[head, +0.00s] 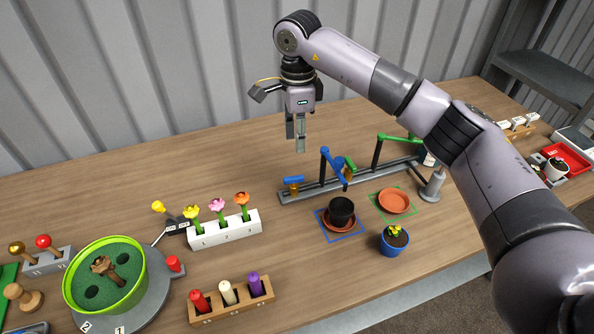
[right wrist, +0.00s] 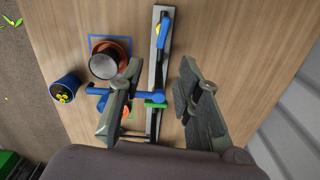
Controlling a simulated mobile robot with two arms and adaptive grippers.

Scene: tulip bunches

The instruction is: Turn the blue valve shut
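The blue valve handle (head: 293,180) sits on a brass body at the left end of a grey rail (head: 318,188), lying roughly along the rail. It also shows at the top of the right wrist view (right wrist: 163,31). My left gripper is not in view.
A black pot (head: 341,209) stands on a saucer in a blue square. An empty terracotta saucer (head: 395,202) lies in a green square. A blue pot (head: 394,240) stands in front. A white flower block (head: 224,230) is left of the rail. Bare table lies behind the rail.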

